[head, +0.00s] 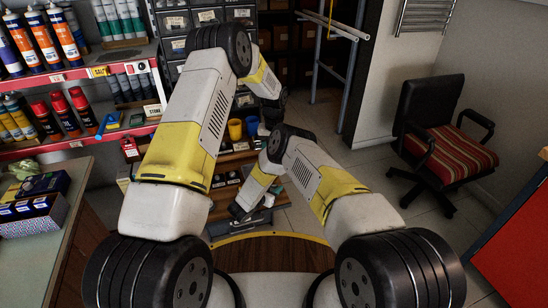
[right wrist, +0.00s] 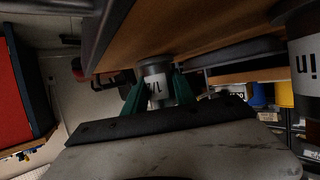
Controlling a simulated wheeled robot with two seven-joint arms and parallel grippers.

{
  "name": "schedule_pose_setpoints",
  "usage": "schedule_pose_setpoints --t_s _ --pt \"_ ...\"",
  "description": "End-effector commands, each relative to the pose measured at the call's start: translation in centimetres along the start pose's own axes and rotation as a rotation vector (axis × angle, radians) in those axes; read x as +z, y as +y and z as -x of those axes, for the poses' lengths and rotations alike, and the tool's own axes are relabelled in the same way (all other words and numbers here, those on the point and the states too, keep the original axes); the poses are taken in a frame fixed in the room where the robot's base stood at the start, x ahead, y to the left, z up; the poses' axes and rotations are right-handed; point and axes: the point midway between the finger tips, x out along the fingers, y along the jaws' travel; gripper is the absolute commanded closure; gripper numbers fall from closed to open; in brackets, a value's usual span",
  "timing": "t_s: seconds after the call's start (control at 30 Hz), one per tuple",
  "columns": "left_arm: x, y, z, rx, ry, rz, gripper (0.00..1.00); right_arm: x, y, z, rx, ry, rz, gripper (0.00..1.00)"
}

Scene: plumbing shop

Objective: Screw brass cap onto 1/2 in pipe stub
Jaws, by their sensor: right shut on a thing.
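In the right wrist view, a grey cylinder (right wrist: 156,80) with a white label, its lettering partly cut off, stands between the green fingers of my right gripper (right wrist: 156,88). The fingers are shut on its sides. A second, wider labelled cylinder (right wrist: 304,62) shows at the right edge, with "in" legible. In the head view my right gripper (head: 240,212) is small and dark, low at the workbench. My left arm reaches up and forward; its hand is dark and partly hidden behind my right arm, so its fingers are unclear. I cannot make out a brass cap or the stub's thread.
A wooden shelf unit (head: 222,186) with small goods and a yellow cup (head: 235,129) stands ahead. Red-edged shelves (head: 82,74) with tubes and cans are at left, above a counter (head: 76,200). A chair (head: 440,140) stands at right on open floor.

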Motion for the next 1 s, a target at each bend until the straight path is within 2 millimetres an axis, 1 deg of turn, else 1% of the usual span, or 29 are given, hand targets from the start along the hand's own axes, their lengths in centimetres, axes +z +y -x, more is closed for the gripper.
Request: schedule_pose_setpoints --t_s 0.03,0.07,0.13,0.2,0.47,0.57,0.67,0.9,1.0 --pt "0.0 0.0 0.0 0.000 0.000 0.000 0.48 -0.1 0.0 0.0 0.000 0.001 -0.001 1.00" --pt "0.0 0.0 0.0 0.000 0.000 0.000 0.48 -0.1 0.0 0.0 0.000 0.001 -0.001 0.66" --pt "0.0 0.0 0.0 0.000 0.000 0.000 0.48 -0.1 0.0 0.0 0.000 0.001 0.000 0.52" --pt "0.0 0.0 0.0 0.000 0.000 0.000 0.48 -0.1 0.0 0.0 0.000 0.001 0.000 0.42" --pt "0.0 0.0 -0.1 0.000 0.000 0.000 0.48 0.0 0.0 0.0 0.000 0.000 0.000 0.42" --pt "0.0 0.0 -0.1 0.000 0.001 0.000 0.48 0.0 -0.1 0.5 -0.001 -0.001 0.001 0.42" --pt "0.0 0.0 -0.1 0.000 0.001 0.000 0.48 0.0 -0.1 1.8 -0.003 0.000 0.002 0.42" --pt "0.0 0.0 -0.1 0.000 0.001 0.000 0.48 0.0 -0.1 6.0 -0.003 0.000 0.002 0.42" --pt "0.0 0.0 -0.1 0.000 0.001 0.000 0.48 0.0 -0.1 7.1 -0.002 -0.001 0.000 0.42"
